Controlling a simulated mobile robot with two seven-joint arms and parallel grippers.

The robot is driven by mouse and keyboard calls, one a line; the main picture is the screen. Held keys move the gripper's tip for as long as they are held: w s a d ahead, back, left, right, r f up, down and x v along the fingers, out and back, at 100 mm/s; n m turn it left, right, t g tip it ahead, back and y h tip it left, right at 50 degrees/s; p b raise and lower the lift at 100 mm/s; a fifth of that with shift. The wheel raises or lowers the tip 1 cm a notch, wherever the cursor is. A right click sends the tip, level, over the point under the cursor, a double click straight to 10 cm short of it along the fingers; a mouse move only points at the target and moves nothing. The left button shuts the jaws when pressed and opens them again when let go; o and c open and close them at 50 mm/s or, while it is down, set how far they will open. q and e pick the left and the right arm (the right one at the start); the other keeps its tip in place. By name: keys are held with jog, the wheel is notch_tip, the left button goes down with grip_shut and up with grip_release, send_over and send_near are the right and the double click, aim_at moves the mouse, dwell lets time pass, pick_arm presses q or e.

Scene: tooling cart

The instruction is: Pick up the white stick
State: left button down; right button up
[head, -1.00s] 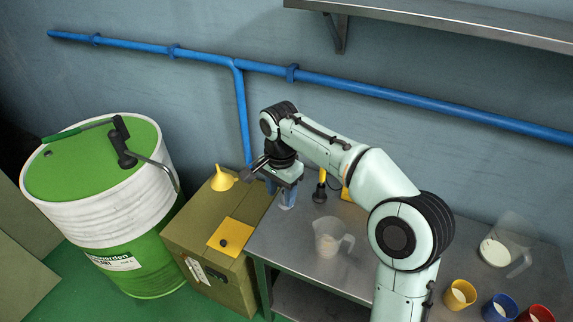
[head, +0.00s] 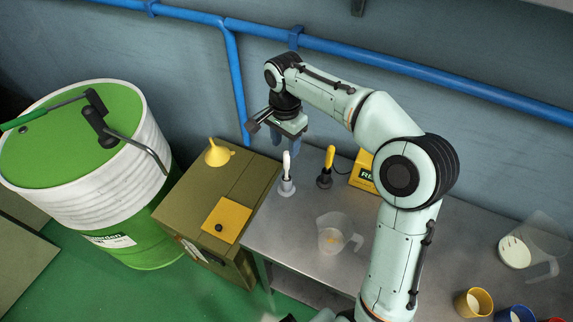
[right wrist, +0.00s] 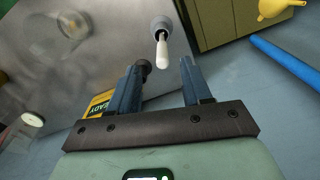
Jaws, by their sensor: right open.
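The white stick (head: 286,165) stands upright in a small grey round holder (head: 287,189) on the metal table, near its left end. My right gripper (head: 288,148) is above it, with its blue fingers pointing down close to the stick's top. In the right wrist view, the white stick (right wrist: 162,52) shows between and beyond the two open fingers (right wrist: 159,72), with nothing held. Whether a finger touches the stick cannot be told. My left gripper is not in view.
A yellow-handled tool (head: 329,160) stands in a dark holder right of the stick, before a yellow box (head: 363,172). A clear jug (head: 333,238) stands nearer the front. Left are an olive crate (head: 190,205) with a yellow funnel (head: 217,153), and a green-white drum (head: 140,190).

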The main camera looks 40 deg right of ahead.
aim_at(287, 162)
notch_tip(287, 162, down, 3)
jog(key=shift+s+f, duration=0.1)
jog(key=shift+w+d+f+b, duration=0.1)
jog(key=shift+f, duration=0.95)
jog(key=shift+w+d+f+b, duration=0.1)
jog(key=shift+d+f, duration=0.05)
jog(key=shift+f, duration=0.85)
jog(key=shift+w+d+f+b, duration=0.1)
jog(key=shift+f, duration=0.95)
grip_shut()
